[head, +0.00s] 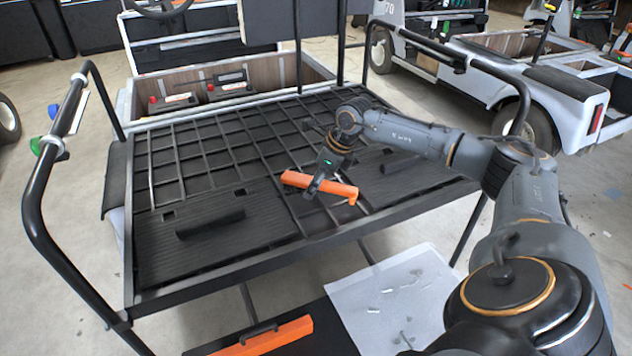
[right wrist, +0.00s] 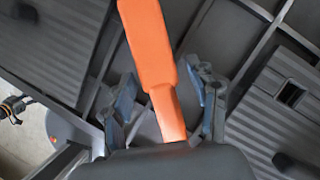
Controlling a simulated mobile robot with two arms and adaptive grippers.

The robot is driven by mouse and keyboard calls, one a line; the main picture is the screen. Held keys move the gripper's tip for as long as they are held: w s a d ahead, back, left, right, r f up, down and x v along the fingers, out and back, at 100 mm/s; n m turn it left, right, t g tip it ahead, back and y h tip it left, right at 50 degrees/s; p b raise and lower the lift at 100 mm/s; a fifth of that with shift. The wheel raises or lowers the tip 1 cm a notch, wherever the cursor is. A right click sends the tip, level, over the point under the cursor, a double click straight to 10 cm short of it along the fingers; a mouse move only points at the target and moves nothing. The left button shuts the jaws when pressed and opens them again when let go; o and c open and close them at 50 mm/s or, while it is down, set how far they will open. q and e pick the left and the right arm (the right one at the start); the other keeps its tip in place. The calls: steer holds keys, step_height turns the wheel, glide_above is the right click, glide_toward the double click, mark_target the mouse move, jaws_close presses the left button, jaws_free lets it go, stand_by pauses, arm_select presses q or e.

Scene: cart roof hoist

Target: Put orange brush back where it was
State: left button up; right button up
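The orange brush (head: 335,188) lies across the black slatted rack on top of the cart, right of the middle. Its orange body (right wrist: 150,45) runs down the right wrist view, narrowing between the two fingers. My right gripper (head: 318,188) is over the brush, with one dark finger crossing in front of it. In the right wrist view my right gripper (right wrist: 168,95) has a finger on each side of the narrow part, with gaps visible, so it looks open around it. The brush's near end is hidden behind the gripper body. My left gripper is not in view.
The black rack (head: 215,145) has bent side rails (head: 35,205), and dark handles stand on its panels. Below its front edge are an orange bar (head: 265,338) and a white sheet (head: 395,300). A box with red-topped batteries (head: 178,102) stands behind. Another cart (head: 560,100) is at right.

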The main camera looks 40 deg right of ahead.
mark_target(332, 183)
steer(key=shift+r, duration=0.15)
steer(key=p+v, duration=0.1)
steer(key=v, duration=0.9)
steer(key=shift+s+d+r, duration=0.1)
steer(key=shift+r, duration=0.15)
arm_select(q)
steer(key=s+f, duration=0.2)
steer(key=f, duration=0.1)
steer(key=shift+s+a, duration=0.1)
arm_select(e)
steer(key=shift+s+d+r, duration=0.15)
steer(key=shift+s+r, duration=0.1)
steer(key=shift+r, duration=0.4)
